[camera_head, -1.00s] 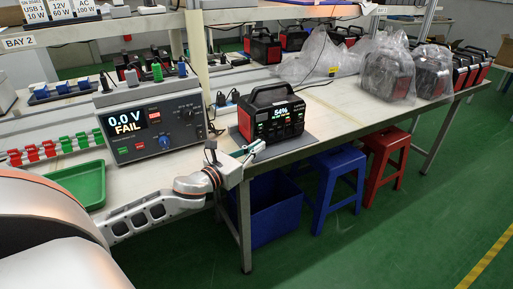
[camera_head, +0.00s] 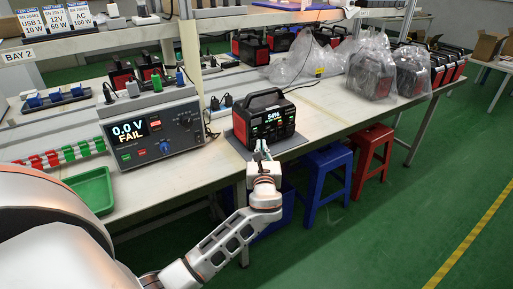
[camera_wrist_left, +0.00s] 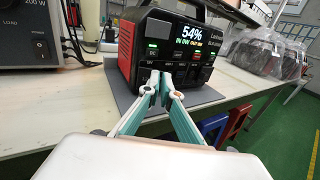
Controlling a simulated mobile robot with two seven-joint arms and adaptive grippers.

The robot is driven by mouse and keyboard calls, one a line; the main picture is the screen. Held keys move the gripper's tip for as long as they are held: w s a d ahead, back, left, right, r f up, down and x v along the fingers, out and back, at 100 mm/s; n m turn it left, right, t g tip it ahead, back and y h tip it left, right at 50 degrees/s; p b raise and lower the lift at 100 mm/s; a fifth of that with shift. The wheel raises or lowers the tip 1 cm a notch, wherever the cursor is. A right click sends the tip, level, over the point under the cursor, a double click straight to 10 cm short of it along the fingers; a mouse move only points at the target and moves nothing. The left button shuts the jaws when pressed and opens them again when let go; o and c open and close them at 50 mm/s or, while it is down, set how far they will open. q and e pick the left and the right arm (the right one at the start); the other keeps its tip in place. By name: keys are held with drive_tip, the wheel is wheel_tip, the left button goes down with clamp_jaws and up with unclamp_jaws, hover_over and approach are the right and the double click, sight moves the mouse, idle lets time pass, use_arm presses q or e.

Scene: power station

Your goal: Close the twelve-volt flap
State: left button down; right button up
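The black and red power station (camera_head: 265,106) stands on a grey mat on the bench, its lit screen reading 54%. In the left wrist view its front panel (camera_wrist_left: 205,60) faces me, with lit green marks and a row of ports low down. I cannot make out the twelve-volt flap; the fingers cover part of the lower front. My left gripper (camera_head: 262,148) is just in front of the lower front, its fingertips close together with nothing seen between them. In the left wrist view the gripper (camera_wrist_left: 161,82) points at the lower panel; I cannot tell whether it touches. My right gripper is not in view.
A tester (camera_head: 155,132) showing 0.0 V FAIL stands to the left, with a green tray (camera_head: 91,190) in front of it. Cables run behind the station. Bagged units (camera_head: 372,72) stand farther right. Blue (camera_head: 326,170) and red (camera_head: 374,145) stools are below the bench edge.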

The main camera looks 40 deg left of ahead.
use_arm(q)
drive_tip(key=shift+w+d+f+n+g+y+b, duration=0.1)
drive_tip(key=shift+w+n+g+y+b, duration=0.15)
drive_tip(key=shift+n+g+y, duration=0.25)
drive_tip(key=shift+w+d+f+n+g+y+b, duration=0.1)
drive_tip(key=shift+w+n+g+y, duration=0.25)
drive_tip(key=shift+g+y, duration=0.2)
drive_tip(key=shift+w+a+f+n+g+y, duration=0.1)
drive_tip(key=shift+n+g+y, duration=0.25)
drive_tip(key=shift+n+y, duration=0.1)
drive_tip(key=n+g+y+b, duration=0.1)
drive_tip(key=g+b, duration=0.1)
drive_tip(key=shift+w+a+n+g+y, duration=0.1)
drive_tip(key=shift+w+n+g+y, duration=0.2)
drive_tip(key=shift+w+n+y, duration=0.1)
drive_tip(key=shift+w+a+r+n+g+y+b, duration=0.2)
drive_tip(key=shift+n+g+y+b, duration=0.25)
drive_tip(key=shift+n+g, duration=0.35)
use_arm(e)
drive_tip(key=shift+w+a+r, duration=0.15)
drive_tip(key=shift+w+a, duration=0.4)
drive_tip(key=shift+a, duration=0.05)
use_arm(q)
drive_tip(key=shift+r, duration=0.1)
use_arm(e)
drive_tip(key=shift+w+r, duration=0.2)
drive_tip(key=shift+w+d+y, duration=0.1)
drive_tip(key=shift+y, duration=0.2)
